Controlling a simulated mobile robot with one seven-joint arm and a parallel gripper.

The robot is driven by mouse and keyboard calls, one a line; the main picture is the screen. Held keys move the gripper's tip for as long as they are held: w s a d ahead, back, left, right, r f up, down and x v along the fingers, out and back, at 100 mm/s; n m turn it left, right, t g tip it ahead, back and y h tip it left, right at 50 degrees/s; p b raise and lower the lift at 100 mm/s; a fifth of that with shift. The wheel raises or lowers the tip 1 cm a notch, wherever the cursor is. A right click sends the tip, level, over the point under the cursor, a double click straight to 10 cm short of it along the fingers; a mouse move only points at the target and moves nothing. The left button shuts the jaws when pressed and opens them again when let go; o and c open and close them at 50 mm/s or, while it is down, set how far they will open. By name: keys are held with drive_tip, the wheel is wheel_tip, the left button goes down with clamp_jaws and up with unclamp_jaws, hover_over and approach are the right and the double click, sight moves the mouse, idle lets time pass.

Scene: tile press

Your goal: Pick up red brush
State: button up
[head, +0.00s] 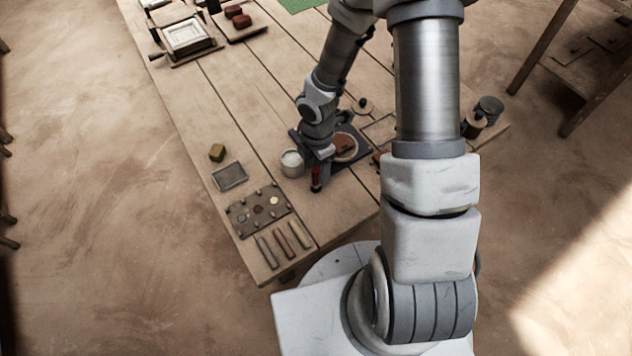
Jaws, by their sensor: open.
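My gripper (317,180) points down over the near part of the wooden table, just right of a white cup (292,163). A small upright red piece with a dark end shows at its fingers. I cannot tell whether it is the red brush or part of the gripper. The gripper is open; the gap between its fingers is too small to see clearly. Three slim sticks, perhaps brushes, lie side by side at the table's near edge. The middle stick (284,243) looks reddish. The gripper is beyond them and a little to the right.
A board with round coloured pieces (237,219), a grey tray (229,177) and an olive block (217,152) lie left of the gripper. A round plate with a brown piece (344,147) is close on its right. A framed press (187,37) stands far left. The table's middle is clear.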

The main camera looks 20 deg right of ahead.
sight(316, 179)
wheel_tip(316, 179, down, 5)
drive_tip(key=shift+w+a+r+b, duration=0.1)
drive_tip(key=shift+a+b, duration=0.05)
drive_tip(key=shift+b, duration=0.45)
clamp_jaws()
